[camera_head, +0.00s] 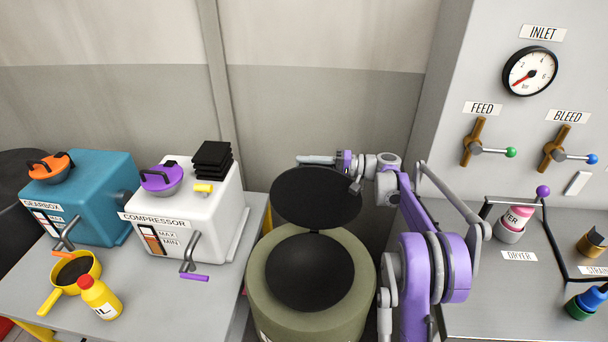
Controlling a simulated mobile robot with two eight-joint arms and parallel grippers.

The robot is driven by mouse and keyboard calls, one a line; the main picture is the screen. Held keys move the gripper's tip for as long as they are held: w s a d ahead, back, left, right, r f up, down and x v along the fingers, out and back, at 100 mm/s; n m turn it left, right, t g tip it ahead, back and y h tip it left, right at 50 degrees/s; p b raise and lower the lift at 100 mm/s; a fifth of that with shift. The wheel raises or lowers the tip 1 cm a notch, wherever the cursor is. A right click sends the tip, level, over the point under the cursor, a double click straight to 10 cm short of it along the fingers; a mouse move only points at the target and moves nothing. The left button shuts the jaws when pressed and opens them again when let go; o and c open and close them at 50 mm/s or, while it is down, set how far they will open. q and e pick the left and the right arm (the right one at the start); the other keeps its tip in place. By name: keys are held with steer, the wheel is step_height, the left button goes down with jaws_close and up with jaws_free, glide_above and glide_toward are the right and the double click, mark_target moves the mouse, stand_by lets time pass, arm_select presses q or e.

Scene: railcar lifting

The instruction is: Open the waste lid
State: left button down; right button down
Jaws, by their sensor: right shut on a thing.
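The waste drum (262,272) is a round olive-green container standing on the floor between the workbench and the grey cabinet. Its dark round opening (310,272) shows on top. The black disc-shaped lid (316,195) is raised and tilted up behind the opening, clear of most of it. My right gripper (335,164) is at the lid's upper far edge, shut on the lid. The exact contact of its fingers is partly hidden behind the lid. My left gripper is not in view.
The workbench (165,285) at left holds a teal gearbox (105,200), a white compressor (205,220), a yellow pan (72,272) and a yellow bottle (98,298). The grey cabinet (515,195) at right has a gauge, valves and a dryer cartridge (513,226). The wall closes in behind the lid.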

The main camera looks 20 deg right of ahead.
steer(key=w+d+f+m+p, duration=0.1)
steer(key=w+d+m, duration=0.1)
steer(key=w, duration=0.3)
steer(key=shift+d+f+m, duration=0.2)
steer(key=shift+d+m, duration=0.2)
steer(key=shift+d, duration=0.15)
steer(key=c, duration=0.9)
jaws_free()
steer(key=v, duration=0.7)
steer(key=shift+s+d, duration=0.2)
